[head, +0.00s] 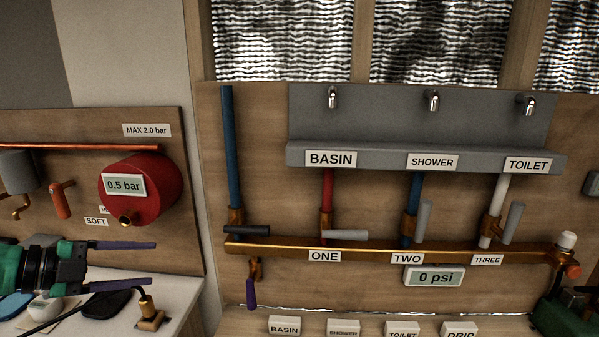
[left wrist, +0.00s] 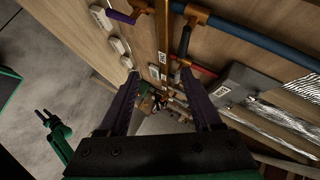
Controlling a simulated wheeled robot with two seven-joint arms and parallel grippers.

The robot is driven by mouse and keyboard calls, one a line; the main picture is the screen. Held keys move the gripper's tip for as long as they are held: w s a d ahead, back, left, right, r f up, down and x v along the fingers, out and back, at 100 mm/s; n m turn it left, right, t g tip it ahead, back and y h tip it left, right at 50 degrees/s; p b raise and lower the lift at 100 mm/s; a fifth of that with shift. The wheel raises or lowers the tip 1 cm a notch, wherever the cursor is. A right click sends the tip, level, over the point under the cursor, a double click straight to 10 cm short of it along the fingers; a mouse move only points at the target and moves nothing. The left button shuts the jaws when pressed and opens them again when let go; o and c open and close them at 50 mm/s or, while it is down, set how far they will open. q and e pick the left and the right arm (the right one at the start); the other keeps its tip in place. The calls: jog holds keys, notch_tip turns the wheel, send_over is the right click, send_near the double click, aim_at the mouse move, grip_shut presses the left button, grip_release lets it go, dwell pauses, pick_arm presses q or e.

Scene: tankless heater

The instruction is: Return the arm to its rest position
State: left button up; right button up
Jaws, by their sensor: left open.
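My left gripper (head: 154,264) is at the lower left of the head view, pointing right. Its two dark fingers are spread apart with nothing between them. It is in front of the left board and above the white counter, left of the copper manifold (head: 380,249). In the left wrist view its fingers (left wrist: 165,90) are also apart and empty, with pipes and board beyond them. A small green arm part with dark prongs, probably my right arm (left wrist: 54,132), shows at the left of that view; its jaws are too small to judge.
A red tank (head: 142,189) reading 0.5 bar is above the left gripper. A brass fitting (head: 150,313) stands just below the fingers on the counter (head: 185,290). A purple-handled valve (head: 251,291) hangs under the manifold. Grey valve levers stick out. The gauge (head: 434,277) reads 0 psi.

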pick_arm(q)
jog(key=w+d+f+n+t, duration=0.2)
jog(key=w+d+f+n, duration=0.1)
jog(key=w+d+f, duration=0.5)
jog(key=s+d+f+n+t+y, duration=0.25)
jog(key=d+f+n+y, duration=0.2)
jog(key=f+n, duration=0.4)
jog(key=s+a+f+n+g+y, duration=0.25)
jog(key=s+f+n+g, duration=0.35)
jog(key=s, duration=0.5)
jog(key=s+a+f+n+g+y, duration=0.1)
jog(key=s+f+n+g+y, duration=0.25)
jog(key=s+f, duration=0.65)
notch_tip(320, 180, down, 19)
jog(key=s+g, duration=0.2)
jog(key=s, duration=0.1)
jog(key=s+a+f+g, duration=0.1)
jog(key=s+a+f, duration=0.2)
jog(key=s+f, duration=1.3)
jog(key=shift+s+a, duration=0.2)
jog(key=shift+s, duration=0.35)
pick_arm(e)
jog(key=shift+w+d, duration=1)
jog(key=shift+d, duration=0.1)
